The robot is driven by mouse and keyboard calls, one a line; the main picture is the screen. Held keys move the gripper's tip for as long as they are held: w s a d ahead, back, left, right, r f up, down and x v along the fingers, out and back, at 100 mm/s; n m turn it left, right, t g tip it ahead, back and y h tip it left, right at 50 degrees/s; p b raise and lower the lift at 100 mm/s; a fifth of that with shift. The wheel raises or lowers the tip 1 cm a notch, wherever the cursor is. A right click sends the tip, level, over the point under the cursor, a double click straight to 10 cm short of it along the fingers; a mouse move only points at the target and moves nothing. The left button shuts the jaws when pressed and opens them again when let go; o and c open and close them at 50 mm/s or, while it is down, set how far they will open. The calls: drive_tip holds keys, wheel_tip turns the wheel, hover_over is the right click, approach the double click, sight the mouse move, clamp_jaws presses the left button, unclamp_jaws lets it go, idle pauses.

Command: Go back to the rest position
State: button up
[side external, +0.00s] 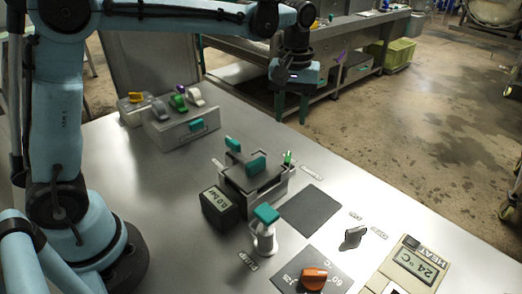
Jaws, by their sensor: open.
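My gripper (291,107) hangs from my blue arm at the upper middle of the side external view. Its two dark green fingers point down, apart, with nothing between them. It is in the air, seen against the floor and the bench behind, clear of the things on the metal table (180,215). My arm reaches across from the left. The grey retort unit with teal handles (255,164) stands on the table below and left of my gripper, not touching it.
A grey box (180,130) with coloured knobs stands at the back left. A 0.0 bar gauge (220,208), a teal-topped pump (265,232), an orange knob (314,278), a grey knob (353,236) and a HEAT display (416,264) stand nearer. A dark mat (313,210) is bare.

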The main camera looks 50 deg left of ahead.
drive_tip(key=shift+s, duration=0.1)
drive_tip(key=s+a+f+m+t, duration=0.1)
drive_tip(key=s+a+m+t, duration=0.1)
drive_tip(key=s, duration=0.5)
drive_tip(key=s+a+f+m+t, duration=0.1)
drive_tip(key=s+a+m+t, duration=0.1)
drive_tip(key=s+m+t, duration=0.3)
drive_tip(key=s, duration=0.3)
drive_tip(key=shift+a, duration=0.4)
